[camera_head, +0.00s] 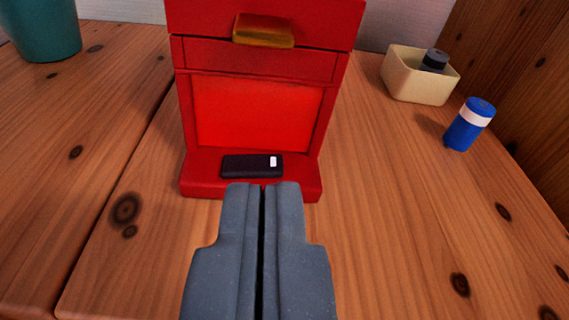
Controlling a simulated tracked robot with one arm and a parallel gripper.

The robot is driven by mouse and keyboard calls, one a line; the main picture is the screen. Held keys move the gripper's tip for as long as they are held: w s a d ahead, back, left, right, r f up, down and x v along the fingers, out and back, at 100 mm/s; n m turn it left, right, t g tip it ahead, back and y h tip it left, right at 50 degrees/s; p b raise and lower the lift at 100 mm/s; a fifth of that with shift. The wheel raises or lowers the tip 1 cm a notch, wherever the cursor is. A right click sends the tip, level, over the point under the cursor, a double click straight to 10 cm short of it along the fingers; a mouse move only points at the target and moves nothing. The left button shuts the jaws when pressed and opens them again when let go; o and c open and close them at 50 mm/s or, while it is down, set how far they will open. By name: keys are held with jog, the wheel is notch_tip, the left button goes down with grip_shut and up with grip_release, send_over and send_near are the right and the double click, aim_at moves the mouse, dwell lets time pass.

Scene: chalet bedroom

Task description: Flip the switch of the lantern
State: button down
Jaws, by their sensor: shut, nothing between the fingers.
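The red lantern (260,110) stands upright on the wooden table in the middle of the view. Its top runs out of the picture. A brass-coloured piece (263,31) sits on its upper front. On the lantern's base ledge is a black switch (245,166) with a small white mark at its right end. My gripper (262,184) is shut and empty. Its fingertips point at the lantern's base and overlap its front edge in the picture, just below the switch. I cannot tell whether they touch it.
A cream box (415,88) with a dark-topped item (434,60) inside stands at the back right. A blue bottle with a white band (470,124) stands in front of it. A teal pot (43,28) is at the far left. The wooden table (400,230) is clear around my gripper.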

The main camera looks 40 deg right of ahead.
aim_at(269, 94)
jog(key=shift+w+d, duration=0.1)
jog(key=b+x, duration=0.3)
jog(key=x, duration=0.7)
jog(key=shift+f, duration=0.15)
notch_tip(269, 94, down, 2)
jog(key=shift+f+b, duration=0.25)
jog(key=shift+b, duration=0.1)
jog(key=shift+s+d+f, duration=0.1)
jog(key=shift+s+f, duration=0.1)
jog(key=shift+f, duration=0.4)
